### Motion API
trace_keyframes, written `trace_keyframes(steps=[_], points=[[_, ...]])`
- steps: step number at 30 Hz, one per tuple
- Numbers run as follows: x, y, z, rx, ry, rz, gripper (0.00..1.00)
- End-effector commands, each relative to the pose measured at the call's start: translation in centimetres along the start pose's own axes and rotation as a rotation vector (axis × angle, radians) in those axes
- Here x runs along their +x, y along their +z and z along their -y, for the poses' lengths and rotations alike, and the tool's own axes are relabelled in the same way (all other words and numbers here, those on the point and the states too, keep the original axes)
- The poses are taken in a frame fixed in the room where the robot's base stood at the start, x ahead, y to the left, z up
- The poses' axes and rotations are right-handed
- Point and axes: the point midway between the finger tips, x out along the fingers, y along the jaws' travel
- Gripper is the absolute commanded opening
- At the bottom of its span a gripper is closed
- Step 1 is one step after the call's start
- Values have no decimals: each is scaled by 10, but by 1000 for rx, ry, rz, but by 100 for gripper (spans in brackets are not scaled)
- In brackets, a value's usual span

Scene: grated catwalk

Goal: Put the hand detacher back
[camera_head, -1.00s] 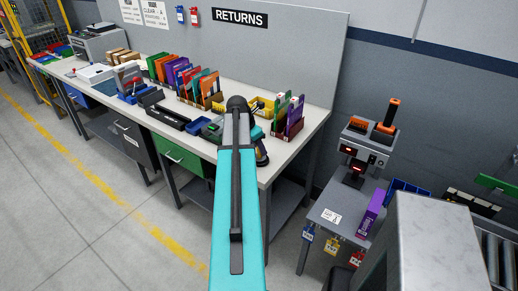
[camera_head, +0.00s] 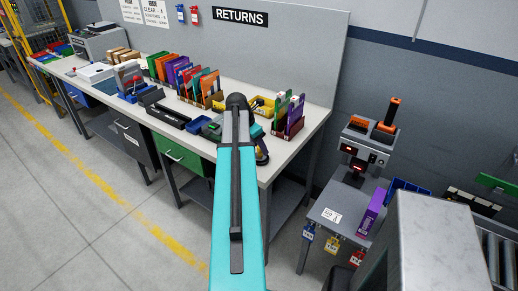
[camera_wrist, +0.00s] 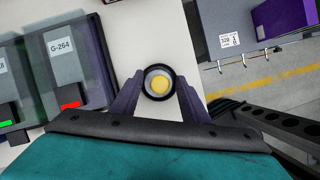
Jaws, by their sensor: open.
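My gripper (camera_wrist: 158,86) is open, with one purple-grey finger on each side of this piece. I cannot tell whether the fingers touch it. In the head view my arm hides most of the gripper at the bench's near right end. A grey station (camera_head: 364,148) with orange-and-black pieces on top stands at the right.
In the wrist view, grey cases, one marked G-264 (camera_wrist: 68,52), lie left of my gripper. The bench (camera_head: 310,122) carries colourful upright folders (camera_head: 183,75), yellow bins and a black tray (camera_head: 168,114). A purple box (camera_head: 371,212) stands on the station's lower shelf. Floor shows left of the bench.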

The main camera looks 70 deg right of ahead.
Motion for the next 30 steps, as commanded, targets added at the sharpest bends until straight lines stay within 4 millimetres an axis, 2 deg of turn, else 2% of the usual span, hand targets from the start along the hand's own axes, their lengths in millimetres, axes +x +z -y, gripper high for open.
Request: trace_keyframes(steps=[24, 30], points=[[-90, 0, -1, 0, 2, 1, 41], [-106, 0, -1, -1, 2, 1, 41]])
